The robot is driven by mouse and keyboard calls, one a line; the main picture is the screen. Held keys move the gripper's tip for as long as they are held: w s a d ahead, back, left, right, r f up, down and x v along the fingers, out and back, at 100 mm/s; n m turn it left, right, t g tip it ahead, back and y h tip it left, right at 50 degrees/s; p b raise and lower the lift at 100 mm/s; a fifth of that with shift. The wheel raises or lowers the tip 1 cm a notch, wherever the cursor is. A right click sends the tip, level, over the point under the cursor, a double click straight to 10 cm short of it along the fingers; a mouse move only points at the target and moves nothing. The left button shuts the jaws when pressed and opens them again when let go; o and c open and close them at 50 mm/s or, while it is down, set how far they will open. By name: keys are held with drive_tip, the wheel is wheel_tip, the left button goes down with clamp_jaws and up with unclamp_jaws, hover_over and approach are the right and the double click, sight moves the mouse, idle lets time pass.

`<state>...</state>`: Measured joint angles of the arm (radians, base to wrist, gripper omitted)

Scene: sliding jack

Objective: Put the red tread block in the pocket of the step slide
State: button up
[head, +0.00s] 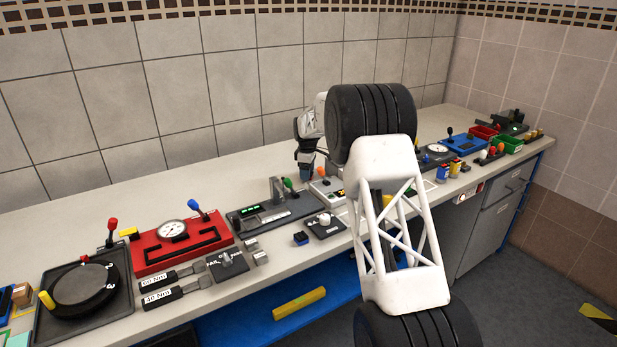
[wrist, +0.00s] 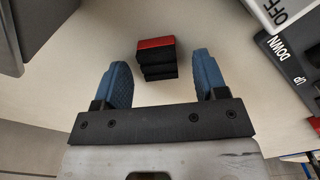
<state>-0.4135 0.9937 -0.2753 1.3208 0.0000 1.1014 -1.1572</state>
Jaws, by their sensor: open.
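The red tread block (wrist: 156,46) shows in the wrist view, with a red top face and black ridged sides. It stands on the pale bench just beyond and between my fingertips. My gripper (wrist: 160,62) is open, with one blue finger to each side of the block; I cannot tell how much height separates them. In the head view my gripper (head: 308,170) points down over the bench, partly hidden behind my arm. The block is not visible there. I cannot make out the step slide or its pocket for certain in either view.
In the wrist view a dark grey fixture (wrist: 45,25) is at upper left and a dark panel marked UP and DOWN (wrist: 288,65) at right. In the head view a dark base with a green display (head: 270,212) lies left of my gripper. Clear bench runs along the wall.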

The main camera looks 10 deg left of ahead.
idle(0.5)
drive_tip(key=c, duration=1.1)
drive_tip(key=shift+r, duration=4.95)
